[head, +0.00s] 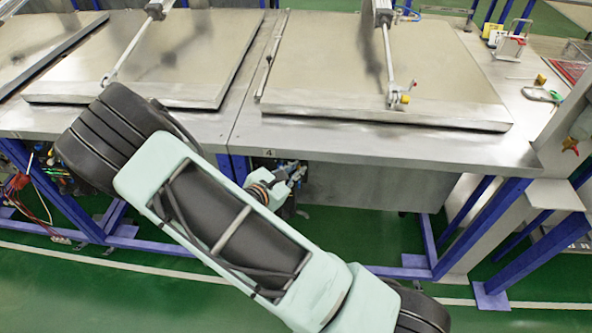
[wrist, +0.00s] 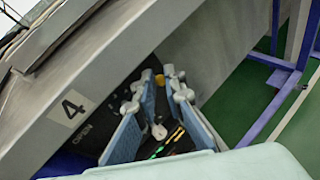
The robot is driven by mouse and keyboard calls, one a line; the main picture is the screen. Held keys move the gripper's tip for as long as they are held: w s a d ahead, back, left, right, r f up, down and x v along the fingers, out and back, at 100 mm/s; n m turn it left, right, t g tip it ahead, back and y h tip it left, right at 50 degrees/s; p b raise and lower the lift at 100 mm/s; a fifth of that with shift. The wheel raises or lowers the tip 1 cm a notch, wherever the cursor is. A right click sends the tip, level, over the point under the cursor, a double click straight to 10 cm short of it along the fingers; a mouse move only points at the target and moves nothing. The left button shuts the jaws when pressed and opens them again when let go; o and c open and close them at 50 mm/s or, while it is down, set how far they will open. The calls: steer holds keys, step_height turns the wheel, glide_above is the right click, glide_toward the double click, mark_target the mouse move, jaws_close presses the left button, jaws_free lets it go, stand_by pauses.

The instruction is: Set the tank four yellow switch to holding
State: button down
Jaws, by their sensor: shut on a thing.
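The tank four table (head: 375,135) carries a small "4" label on its front edge, which also shows in the wrist view (wrist: 70,107). My gripper (head: 290,174) reaches under this edge, beside the label. In the wrist view its two blue-padded fingers (wrist: 160,82) point into a dark panel (wrist: 92,132) marked "OPEN". The fingers are shut on a small part, apparently the switch. A small yellow piece (wrist: 169,70) shows at the fingertips. The fingers hide most of the switch, so its setting cannot be told.
The tank four lid (head: 430,70) lies flat above, with a piston rod (head: 387,60) at it. Blue frame legs (head: 480,240) stand at the right. Cables and fittings (head: 50,175) hang under the table at the left. The green floor in front is open.

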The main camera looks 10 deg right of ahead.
step_height(320, 180, down, 4)
steer(key=m+t+h+b, duration=0.2)
steer(key=t+h+b, duration=0.1)
steer(key=b, duration=0.6)
steer(key=m+t+h+b, duration=0.2)
steer(key=t+h+b, duration=0.1)
steer(key=b, duration=0.6)
steer(key=shift+s+f+b, duration=0.1)
steer(key=shift+f+b, duration=0.1)
steer(key=shift+b, duration=0.15)
steer(key=shift+d+r, duration=0.1)
steer(key=shift+m, duration=0.3)
steer(key=c, duration=2)
jaws_free()
